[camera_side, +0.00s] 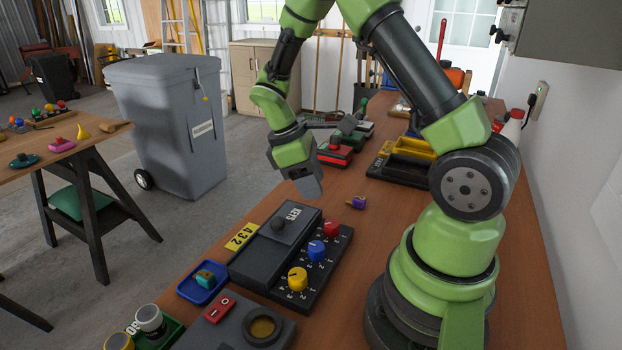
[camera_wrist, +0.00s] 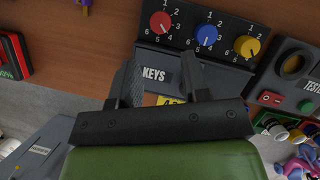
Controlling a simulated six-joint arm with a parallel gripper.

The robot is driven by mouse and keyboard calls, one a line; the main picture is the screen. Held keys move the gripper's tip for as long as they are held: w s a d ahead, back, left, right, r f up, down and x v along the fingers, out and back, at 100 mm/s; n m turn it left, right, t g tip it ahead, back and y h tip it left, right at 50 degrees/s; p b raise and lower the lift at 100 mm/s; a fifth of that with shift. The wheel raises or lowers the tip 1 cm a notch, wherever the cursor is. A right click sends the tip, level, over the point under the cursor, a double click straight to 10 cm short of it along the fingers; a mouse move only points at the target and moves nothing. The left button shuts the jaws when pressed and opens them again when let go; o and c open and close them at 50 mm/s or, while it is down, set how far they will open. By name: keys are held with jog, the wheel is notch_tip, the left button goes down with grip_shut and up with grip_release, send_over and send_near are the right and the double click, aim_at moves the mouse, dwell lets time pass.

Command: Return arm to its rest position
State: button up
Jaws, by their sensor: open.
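My green arm stands on the wooden bench (camera_side: 510,300), with its elbow bent up and its wrist hanging down. My gripper (camera_side: 308,185) is above the bench, just behind the black keys box (camera_side: 285,225). In the wrist view my gripper (camera_wrist: 163,75) shows its two fingers apart with nothing between them. The keys box also shows there (camera_wrist: 160,70), below and between the fingers. It carries red (camera_side: 331,228), blue (camera_side: 316,250) and yellow (camera_side: 297,279) knobs.
A tester box (camera_side: 235,325) and a blue tray (camera_side: 203,290) stand in front of the keys box. A small purple item (camera_side: 356,202) lies on bare bench. Black and yellow trays (camera_side: 400,165) and red devices (camera_side: 335,155) stand farther back. A wall (camera_side: 570,170) bounds the right.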

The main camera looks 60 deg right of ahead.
jog(key=shift+r, duration=0.15)
jog(key=s+a+r+m+t+y, duration=0.2)
jog(key=s+a+r+m+t, duration=0.2)
jog(key=r, duration=0.5)
jog(key=s+a+r+m+t+y, duration=0.1)
jog(key=s+a+r+m+t, duration=0.3)
jog(key=a+r+t, duration=0.3)
notch_tip(320, 180, up, 3)
jog(key=shift+s+a+f+y, duration=0.15)
jog(key=shift+s+a+y, duration=0.25)
jog(key=shift+s+a, duration=0.45)
jog(key=shift+w, duration=0.1)
dwell(0.4)
